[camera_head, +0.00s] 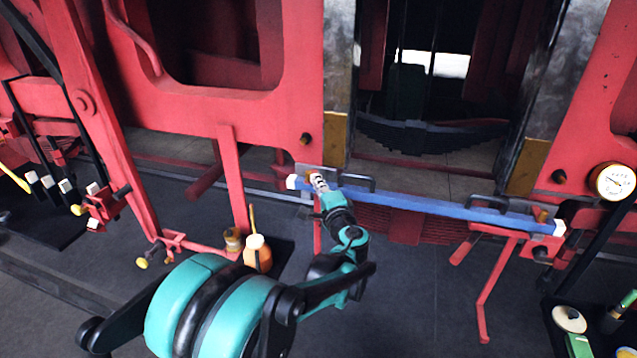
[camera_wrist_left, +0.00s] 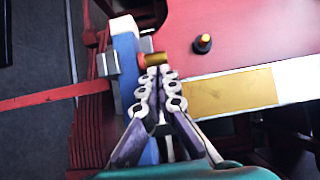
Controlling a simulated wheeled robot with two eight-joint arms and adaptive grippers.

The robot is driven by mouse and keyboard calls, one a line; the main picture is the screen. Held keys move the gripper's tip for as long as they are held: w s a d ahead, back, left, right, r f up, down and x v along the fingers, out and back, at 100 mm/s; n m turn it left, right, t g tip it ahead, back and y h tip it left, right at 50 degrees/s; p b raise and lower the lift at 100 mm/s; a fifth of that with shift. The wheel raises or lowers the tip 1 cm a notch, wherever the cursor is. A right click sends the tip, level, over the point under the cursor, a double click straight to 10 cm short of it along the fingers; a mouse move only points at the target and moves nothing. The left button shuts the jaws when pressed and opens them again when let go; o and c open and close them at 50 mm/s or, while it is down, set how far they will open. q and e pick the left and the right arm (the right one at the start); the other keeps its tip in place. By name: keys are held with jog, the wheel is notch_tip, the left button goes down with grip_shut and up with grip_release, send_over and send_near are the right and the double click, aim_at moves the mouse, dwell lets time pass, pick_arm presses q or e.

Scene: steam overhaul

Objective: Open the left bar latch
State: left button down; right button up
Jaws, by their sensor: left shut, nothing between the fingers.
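A blue bar (camera_head: 430,206) with white ends spans the front of the red frame, with two dark handles on it. At its left end is a small brass-coloured latch piece (camera_head: 310,174), which shows as a short brass cylinder in the left wrist view (camera_wrist_left: 152,58). My left gripper (camera_head: 317,179) is at this end of the bar. Its fingers (camera_wrist_left: 157,72) are shut and empty, with the tips right by the brass piece; whether they touch it I cannot tell. A second brass piece (camera_head: 541,216) sits near the bar's right end. My right gripper is not in view.
A round gauge (camera_head: 613,182) stands at the right. An orange bottle (camera_head: 257,253) is on the floor left of my arm. A red stand (camera_head: 497,275) is under the bar's right end. Dark floor in front of the bar is mostly clear.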

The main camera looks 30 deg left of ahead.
pick_arm(q)
jog(key=shift+s+a+m+t+h, duration=0.3)
jog(key=shift+m+t+h, duration=0.2)
jog(key=shift+t+h, duration=0.1)
jog(key=shift+s+a+m+t+h, duration=0.2)
jog(key=shift+a+m+t+h, duration=0.1)
jog(key=shift+m+t+h, duration=0.25)
jog(key=shift+s+a+m+t+h, duration=0.15)
jog(key=shift+a+m+t+h, duration=0.25)
jog(key=shift+h, duration=0.15)
jog(key=shift+s+a, duration=0.2)
jog(key=shift+a, duration=0.65)
jog(key=shift+s+a, duration=0.1)
jog(key=shift+a, duration=0.55)
jog(key=shift+a+m+t+h, duration=0.25)
jog(key=shift+m+t+h, duration=0.4)
jog(key=shift+h, duration=0.45)
jog(key=shift+a+m+t+h, duration=0.25)
jog(key=shift+m+t+h, duration=0.15)
jog(key=shift+m+h, duration=0.55)
jog(key=shift+a+b, duration=0.3)
jog(key=shift+a, duration=0.1)
jog(key=shift+w+a+b, duration=0.15)
jog(key=shift+w+a, duration=0.25)
jog(key=shift+a, duration=0.35)
jog(key=shift+w+a+b, duration=0.15)
jog(key=shift+w+a, duration=0.25)
jog(key=shift+a, duration=0.3)
jog(key=shift+w, duration=0.1)
dwell(0.4)
